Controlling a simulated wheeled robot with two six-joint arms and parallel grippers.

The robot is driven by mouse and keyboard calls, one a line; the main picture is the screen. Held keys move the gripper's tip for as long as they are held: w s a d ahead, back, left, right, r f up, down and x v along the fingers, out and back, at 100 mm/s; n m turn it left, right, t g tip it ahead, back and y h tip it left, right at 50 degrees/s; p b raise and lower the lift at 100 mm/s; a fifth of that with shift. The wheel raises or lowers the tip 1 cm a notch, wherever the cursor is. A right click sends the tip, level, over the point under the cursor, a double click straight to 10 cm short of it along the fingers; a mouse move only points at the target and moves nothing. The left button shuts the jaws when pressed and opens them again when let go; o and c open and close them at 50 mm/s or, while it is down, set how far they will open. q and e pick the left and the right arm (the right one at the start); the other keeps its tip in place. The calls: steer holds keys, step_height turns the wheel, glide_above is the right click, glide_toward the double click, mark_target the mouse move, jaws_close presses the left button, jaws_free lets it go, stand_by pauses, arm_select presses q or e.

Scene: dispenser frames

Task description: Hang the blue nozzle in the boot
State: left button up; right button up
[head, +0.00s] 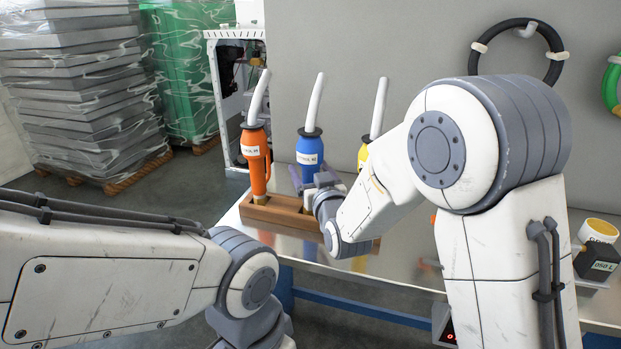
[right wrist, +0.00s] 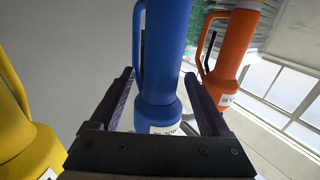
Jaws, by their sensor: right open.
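The blue nozzle (head: 310,149) stands upright, with a grey-white spout on top, between the orange nozzle (head: 255,158) and the yellow nozzle (head: 363,155). A brown block-shaped boot (head: 281,214) lies under the row, and the orange nozzle's lower end goes into it. My right gripper (head: 313,180) is open at the blue nozzle, hiding its lower part, so I cannot tell how it sits in the boot. In the right wrist view, the blue nozzle (right wrist: 166,55) lies between the two open fingers, its label near the palm. My left arm shows, but its gripper does not.
The boot rests on a shiny metal table (head: 405,255) against a grey wall. A yellow-and-white roll (head: 598,231) and a small black box (head: 597,263) are at the far right. A black hose ring (head: 516,52) hangs on the wall. Wrapped pallets (head: 80,90) stand behind.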

jaws_close()
stand_by(1.4)
steer(key=shift+r, duration=0.25)
